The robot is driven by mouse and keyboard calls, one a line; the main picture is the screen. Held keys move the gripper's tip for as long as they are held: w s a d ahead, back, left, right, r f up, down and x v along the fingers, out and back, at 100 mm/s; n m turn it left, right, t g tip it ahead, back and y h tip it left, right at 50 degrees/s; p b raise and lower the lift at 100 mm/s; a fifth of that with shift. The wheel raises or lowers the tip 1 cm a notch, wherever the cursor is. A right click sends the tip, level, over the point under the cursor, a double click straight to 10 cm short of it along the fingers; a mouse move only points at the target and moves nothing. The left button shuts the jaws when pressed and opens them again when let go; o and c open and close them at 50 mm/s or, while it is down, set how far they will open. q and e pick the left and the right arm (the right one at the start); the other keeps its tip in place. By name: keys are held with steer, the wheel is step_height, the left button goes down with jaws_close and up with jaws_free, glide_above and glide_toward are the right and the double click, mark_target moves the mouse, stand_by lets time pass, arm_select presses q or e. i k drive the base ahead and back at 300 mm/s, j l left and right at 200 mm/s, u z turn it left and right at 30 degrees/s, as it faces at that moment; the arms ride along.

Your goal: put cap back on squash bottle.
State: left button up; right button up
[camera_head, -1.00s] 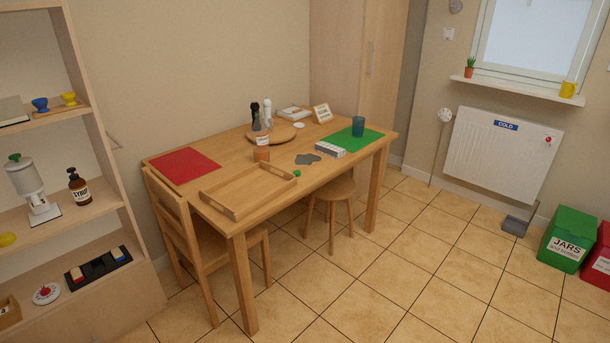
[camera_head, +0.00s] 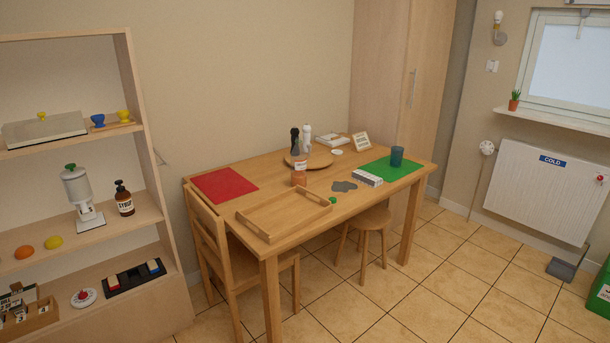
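A small orange bottle or jar with a pale label (camera_head: 299,174) stands upright on the wooden table, behind the wooden tray; it may be the squash bottle, but its label is too small to read. A small green round thing (camera_head: 333,200), which looks like a cap, lies on the table near the front edge, just right of the tray. It is apart from the orange bottle. Neither of my grippers is in view.
A chair (camera_head: 222,255) and stool (camera_head: 366,222) stand close.

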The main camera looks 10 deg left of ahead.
mark_target(299, 156)
steer(key=i+l+u, duration=0.2)
steer(key=i, duration=0.5)
steer(key=i+l+u, duration=0.2)
steer(key=i, duration=0.45)
steer(key=i+l+u, duration=0.25)
steer(key=i+l, duration=0.25)
steer(key=i, duration=0.15)
steer(key=i+l+u, duration=0.2)
steer(key=i+l, duration=0.3)
steer(key=i, duration=0.1)
